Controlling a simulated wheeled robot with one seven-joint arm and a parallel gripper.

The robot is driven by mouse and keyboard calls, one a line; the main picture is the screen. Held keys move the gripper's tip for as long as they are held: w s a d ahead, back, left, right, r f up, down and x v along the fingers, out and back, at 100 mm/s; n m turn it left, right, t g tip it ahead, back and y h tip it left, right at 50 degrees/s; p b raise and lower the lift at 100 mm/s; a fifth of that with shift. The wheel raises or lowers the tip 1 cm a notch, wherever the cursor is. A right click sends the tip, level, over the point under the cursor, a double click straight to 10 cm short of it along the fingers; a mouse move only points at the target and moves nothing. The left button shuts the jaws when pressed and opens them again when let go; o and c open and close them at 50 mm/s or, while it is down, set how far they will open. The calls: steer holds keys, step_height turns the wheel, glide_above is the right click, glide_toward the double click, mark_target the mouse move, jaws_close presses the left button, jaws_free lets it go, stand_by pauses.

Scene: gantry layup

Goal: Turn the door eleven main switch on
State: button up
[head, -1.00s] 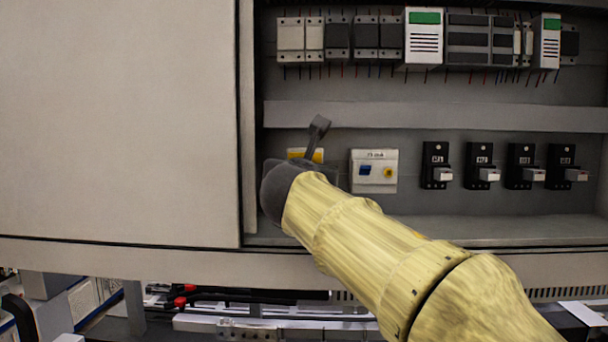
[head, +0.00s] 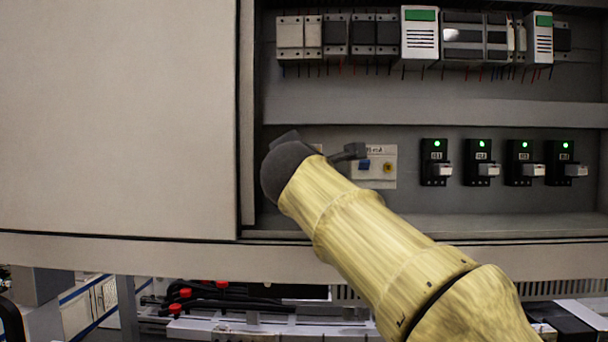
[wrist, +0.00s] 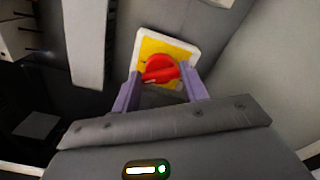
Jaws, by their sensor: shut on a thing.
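The main switch is a red rotary knob (wrist: 160,69) on a yellow plate with a white surround (wrist: 180,48), seen in the wrist view. My gripper (wrist: 161,86) has its two purple fingers on either side of the knob and is shut on it. The knob's handle lies near crosswise in the wrist view, slightly tilted. In the head view my gripper's end and yellow arm cover the switch. I cannot read a door number in either view.
Several black breakers (head: 434,163) with lit green lamps stand further right. A large pale panel (head: 118,120) closes off the left side.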

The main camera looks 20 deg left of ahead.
steer(key=m+b, duration=0.2)
steer(key=m, duration=0.4)
steer(key=shift+f, duration=0.2)
steer(key=shift+m, duration=0.3)
steer(key=o, duration=1)
steer(key=b+v, duration=0.7)
steer(key=v, duration=1)
steer(key=shift+s, duration=0.15)
